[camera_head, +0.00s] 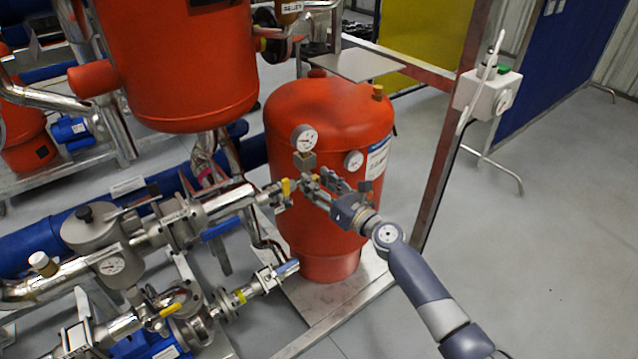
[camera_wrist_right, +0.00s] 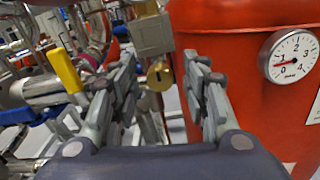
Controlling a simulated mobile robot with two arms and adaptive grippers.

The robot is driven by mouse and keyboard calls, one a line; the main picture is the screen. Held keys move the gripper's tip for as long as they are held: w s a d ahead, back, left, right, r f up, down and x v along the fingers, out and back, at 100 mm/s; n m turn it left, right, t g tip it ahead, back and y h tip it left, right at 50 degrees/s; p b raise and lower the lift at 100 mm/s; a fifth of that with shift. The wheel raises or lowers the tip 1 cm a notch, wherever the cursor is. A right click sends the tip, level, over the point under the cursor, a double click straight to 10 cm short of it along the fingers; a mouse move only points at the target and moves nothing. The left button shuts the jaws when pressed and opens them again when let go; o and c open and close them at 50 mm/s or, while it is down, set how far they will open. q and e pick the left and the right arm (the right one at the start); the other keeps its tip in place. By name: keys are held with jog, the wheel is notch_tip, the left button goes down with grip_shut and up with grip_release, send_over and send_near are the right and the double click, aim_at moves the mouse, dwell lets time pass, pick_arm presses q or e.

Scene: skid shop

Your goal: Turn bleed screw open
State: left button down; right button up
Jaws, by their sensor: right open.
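A small brass screw head (camera_wrist_right: 160,76) with a dark slot, which looks like the bleed screw, shows in the right wrist view below a square metal block (camera_wrist_right: 151,36). My right gripper (camera_wrist_right: 164,84) is open, with one finger on each side of the brass head, apart from it as far as I can tell. In the head view my right gripper (camera_head: 318,186) is in front of the red vessel (camera_head: 325,110), beside the pipe fittings below a gauge. The screw cannot be made out there. My left gripper is in neither view.
A gauge (camera_wrist_right: 290,57) on the red vessel is close to the right finger in the wrist view. A yellow valve handle (camera_wrist_right: 65,70) is left of the fingers. A steel frame post (camera_head: 447,150) stands right of the vessel. The floor (camera_head: 540,230) at right is clear.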

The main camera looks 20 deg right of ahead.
grip_shut()
